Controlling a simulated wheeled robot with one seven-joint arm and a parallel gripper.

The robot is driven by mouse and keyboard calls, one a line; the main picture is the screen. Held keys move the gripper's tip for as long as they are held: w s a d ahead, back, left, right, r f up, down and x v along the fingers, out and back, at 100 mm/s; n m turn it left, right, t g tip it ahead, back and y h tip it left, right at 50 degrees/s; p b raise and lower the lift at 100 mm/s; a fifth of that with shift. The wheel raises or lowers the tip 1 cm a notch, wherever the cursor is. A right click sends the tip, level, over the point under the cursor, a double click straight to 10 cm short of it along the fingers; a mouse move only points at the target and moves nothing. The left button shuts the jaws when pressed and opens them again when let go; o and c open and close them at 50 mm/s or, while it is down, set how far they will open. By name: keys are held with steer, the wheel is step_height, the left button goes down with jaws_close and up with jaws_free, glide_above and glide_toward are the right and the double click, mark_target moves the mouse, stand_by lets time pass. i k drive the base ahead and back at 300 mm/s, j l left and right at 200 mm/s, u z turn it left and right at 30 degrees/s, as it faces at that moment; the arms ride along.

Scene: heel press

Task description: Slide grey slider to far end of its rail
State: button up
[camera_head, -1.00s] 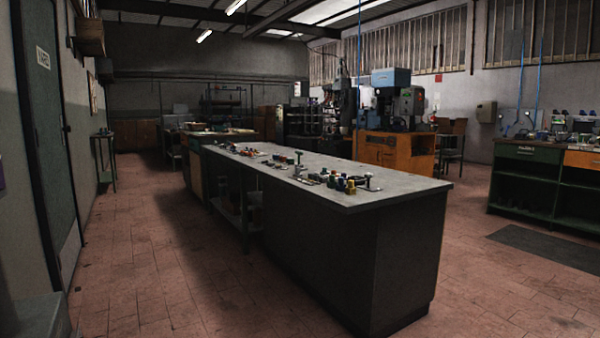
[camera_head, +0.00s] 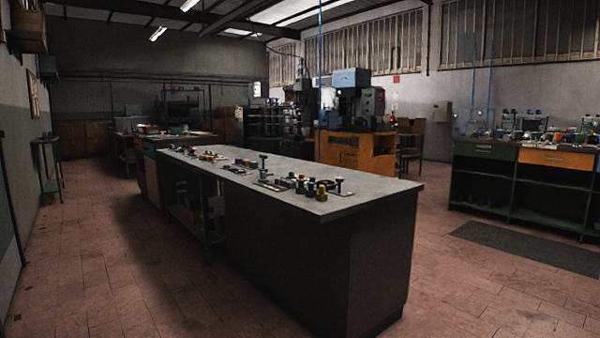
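I cannot make out a grey slider or its rail for certain; the parts on the benches are too small and dark to tell. Small fixtures and coloured pieces (camera_head: 311,188) stand in a row along the top of the long central bench (camera_head: 375,186). More small items (camera_head: 535,133) stand on the green bench at the right. My gripper is not in view.
The central bench is dark-sided with a grey top. A green bench with an orange drawer (camera_head: 556,159) stands at the right, with a dark mat (camera_head: 530,248) before it. An orange cabinet (camera_head: 345,153) carries a blue machine (camera_head: 351,77). Tiled floor is clear on both sides of the central bench.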

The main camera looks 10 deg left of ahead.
mark_target(264, 174)
steer(key=i+j+z, duration=0.35)
steer(key=j, duration=0.3)
steer(key=i+j+z, duration=0.15)
steer(key=i+j, duration=0.15)
steer(key=i+j+z, duration=0.2)
steer(key=j, duration=0.3)
